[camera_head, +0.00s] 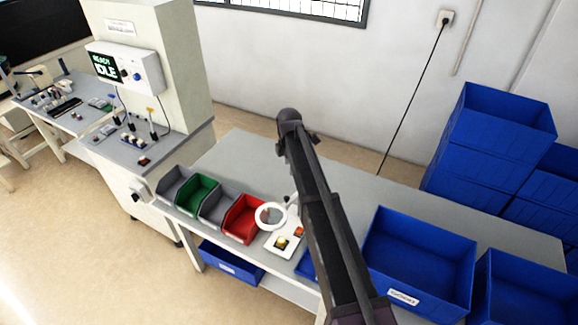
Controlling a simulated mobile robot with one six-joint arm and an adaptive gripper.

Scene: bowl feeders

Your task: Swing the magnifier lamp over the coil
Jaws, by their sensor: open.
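The magnifier lamp shows as a white ring head (259,217) at the front of the grey bench, beside the red bin. A short white part behind the ring runs toward my arm, which hides the rest of the lamp. A white board (274,249) lies just in front and to the right of the ring. It carries a small yellow part (282,242) and an orange part (299,231); I cannot tell whether either is the coil. The ring is beside the yellow part in the picture, not over it. My dark arm crosses the bench, and my gripper does not show.
Grey, green and red bins stand left of the lamp, with the red bin (241,221) closest. A large blue crate (440,242) stands on the bench at right. Blue crates (500,125) are stacked by the wall. The bench top (240,160) is clear at the back.

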